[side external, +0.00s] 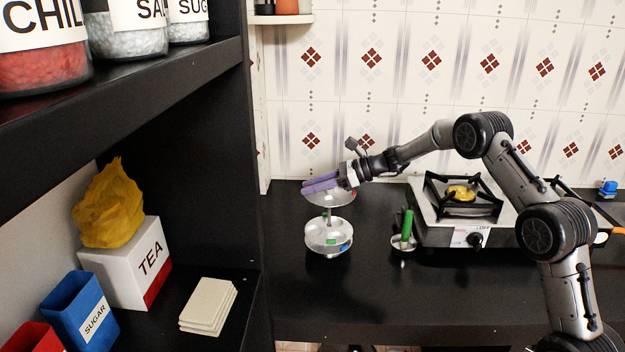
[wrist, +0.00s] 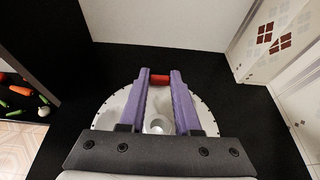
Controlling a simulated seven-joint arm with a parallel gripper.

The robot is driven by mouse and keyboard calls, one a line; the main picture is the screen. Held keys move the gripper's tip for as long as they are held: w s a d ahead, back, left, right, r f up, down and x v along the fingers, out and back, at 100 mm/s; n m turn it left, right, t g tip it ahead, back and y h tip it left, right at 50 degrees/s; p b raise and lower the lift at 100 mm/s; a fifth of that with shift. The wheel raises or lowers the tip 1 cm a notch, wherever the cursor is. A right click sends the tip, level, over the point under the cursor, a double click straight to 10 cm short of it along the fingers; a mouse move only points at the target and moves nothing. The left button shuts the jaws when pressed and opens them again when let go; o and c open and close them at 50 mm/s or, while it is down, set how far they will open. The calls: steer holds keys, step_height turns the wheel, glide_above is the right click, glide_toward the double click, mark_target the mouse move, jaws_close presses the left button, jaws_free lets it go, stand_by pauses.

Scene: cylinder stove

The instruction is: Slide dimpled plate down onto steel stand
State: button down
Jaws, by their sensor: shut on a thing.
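My gripper (side external: 306,187), with purple fingers, is at the left end of the outstretched arm, above the steel stand. It is shut on the dimpled plate (side external: 338,198), a silvery disc just under the fingers. In the wrist view the pale plate (wrist: 110,112) spreads below my gripper (wrist: 160,74), with a red block (wrist: 160,80) between the fingertips. The steel stand (side external: 329,217) shows as a short upright post under the held plate, with silvery round tiers (side external: 318,236) bearing green and blue tabs. A gap separates held plate and tiers. The plate's hole and the post tip are hidden.
A small dish with a green-handled item (side external: 407,228) stands right of the stand. A gas stove (side external: 430,213) is farther right. A dark shelf unit (side external: 255,150) rises at left. The black counter (side external: 350,300) in front of the stand is clear.

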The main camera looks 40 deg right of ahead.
steer(key=shift+f, duration=4.1)
steer(key=shift+f, duration=0.35)
steer(key=c, duration=0.5)
jaws_free()
steer(key=shift+c, duration=0.2)
steer(key=v, duration=1.3)
steer(key=shift+s+d, duration=0.25)
steer(key=shift+d, duration=0.1)
steer(key=shift+a+r, duration=0.1)
